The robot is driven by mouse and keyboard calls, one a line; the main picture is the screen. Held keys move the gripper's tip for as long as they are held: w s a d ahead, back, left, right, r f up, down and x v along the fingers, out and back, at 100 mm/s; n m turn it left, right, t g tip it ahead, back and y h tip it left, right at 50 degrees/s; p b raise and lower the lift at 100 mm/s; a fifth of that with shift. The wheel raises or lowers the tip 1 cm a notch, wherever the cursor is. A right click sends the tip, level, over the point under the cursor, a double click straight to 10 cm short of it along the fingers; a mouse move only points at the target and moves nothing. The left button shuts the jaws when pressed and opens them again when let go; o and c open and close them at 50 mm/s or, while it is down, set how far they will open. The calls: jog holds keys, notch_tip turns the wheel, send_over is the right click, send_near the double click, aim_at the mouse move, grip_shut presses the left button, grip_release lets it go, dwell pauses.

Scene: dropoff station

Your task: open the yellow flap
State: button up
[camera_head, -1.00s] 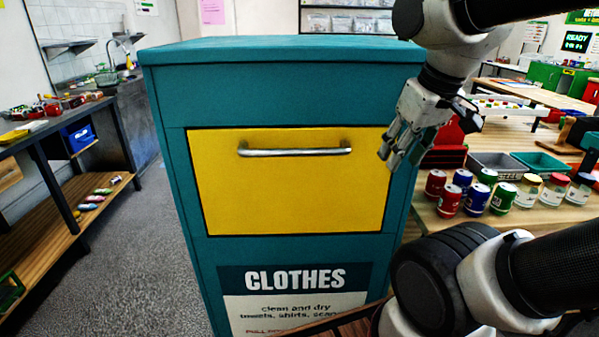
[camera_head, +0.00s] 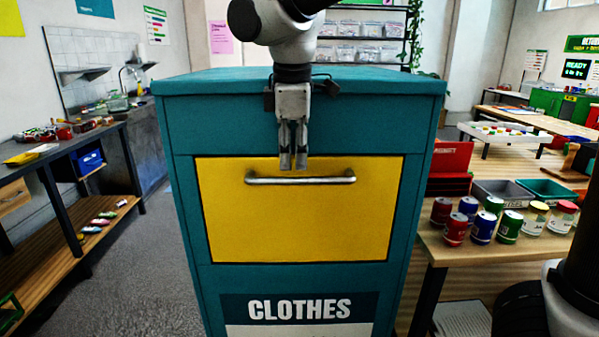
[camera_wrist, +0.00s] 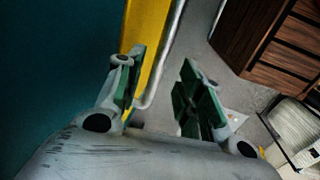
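The yellow flap (camera_head: 305,220) is closed, flush in the front of the teal clothes bin (camera_head: 360,130). A horizontal metal bar handle (camera_head: 325,180) runs along its upper part. My gripper (camera_head: 293,165) points down in front of the bin, its fingertips at the handle, left of the handle's middle. In the wrist view the two green-padded fingers (camera_wrist: 160,95) stand apart. The yellow flap edge (camera_wrist: 150,35) and the handle (camera_wrist: 172,45) appear beyond and between them. The gripper holds nothing; whether a finger touches the handle cannot be told.
A wooden table (camera_head: 520,250) with several cans (camera_head: 482,228) and grey and green trays (camera_head: 545,190) stands right of the bin. A workbench (camera_head: 90,140) with small items is at the left. The grey floor (camera_head: 120,275) left of the bin is clear.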

aim_at(294, 178)
jog(key=f, duration=0.2)
jog(key=w+f, duration=0.1)
jog(key=f, duration=0.2)
jog(key=shift+c, duration=0.3)
grip_shut()
